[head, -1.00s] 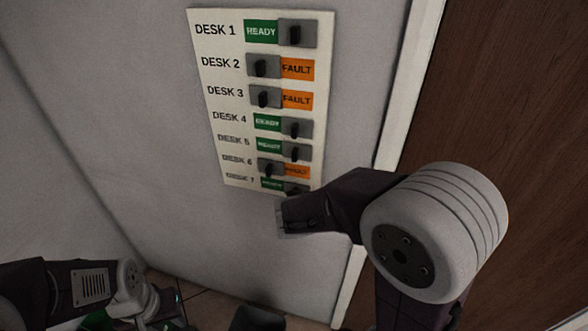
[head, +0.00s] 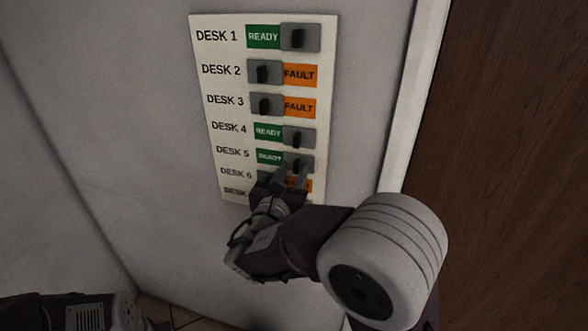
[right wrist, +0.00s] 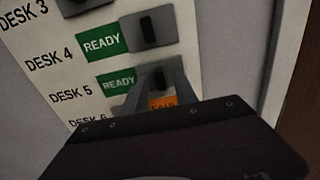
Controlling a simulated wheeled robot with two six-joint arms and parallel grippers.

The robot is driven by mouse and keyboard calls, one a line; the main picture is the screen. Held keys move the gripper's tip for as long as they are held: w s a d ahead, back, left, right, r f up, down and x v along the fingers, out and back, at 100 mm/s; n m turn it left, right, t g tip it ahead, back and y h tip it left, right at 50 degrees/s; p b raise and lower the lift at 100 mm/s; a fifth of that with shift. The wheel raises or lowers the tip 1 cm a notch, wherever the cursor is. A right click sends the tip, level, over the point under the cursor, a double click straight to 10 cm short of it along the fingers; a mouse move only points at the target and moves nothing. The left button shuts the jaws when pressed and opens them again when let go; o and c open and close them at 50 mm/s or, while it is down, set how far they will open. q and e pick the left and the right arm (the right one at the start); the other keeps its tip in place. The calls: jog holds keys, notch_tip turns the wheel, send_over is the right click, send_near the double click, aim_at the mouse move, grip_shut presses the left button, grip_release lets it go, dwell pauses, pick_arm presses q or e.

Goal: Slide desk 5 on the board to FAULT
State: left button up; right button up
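The board (head: 208,60) on the wall has a row of slide switches with desk labels. In the desk 5 row, the grey slider (head: 305,158) sits on the right and the green READY label (head: 268,156) shows on its left. My right gripper (head: 291,170) is at this row, its two fingers apart, with the dark knob between or just beyond the tips. In the right wrist view the desk 5 knob (right wrist: 159,78) shows between the fingers (right wrist: 159,92); contact cannot be told. My left gripper is out of view.
Desk 4's slider (head: 299,137) is close above, showing READY. Desk 6's orange label (right wrist: 163,102) is just below, partly hidden by my gripper. Desk 7's row is mostly covered. A white frame (head: 408,95) and brown door (head: 510,150) stand to the right.

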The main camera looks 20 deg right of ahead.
jog(key=shift+w+d, duration=0.25)
jog(key=shift+w, duration=0.1)
grip_shut()
jog(key=shift+a, duration=0.1)
dwell(1.1)
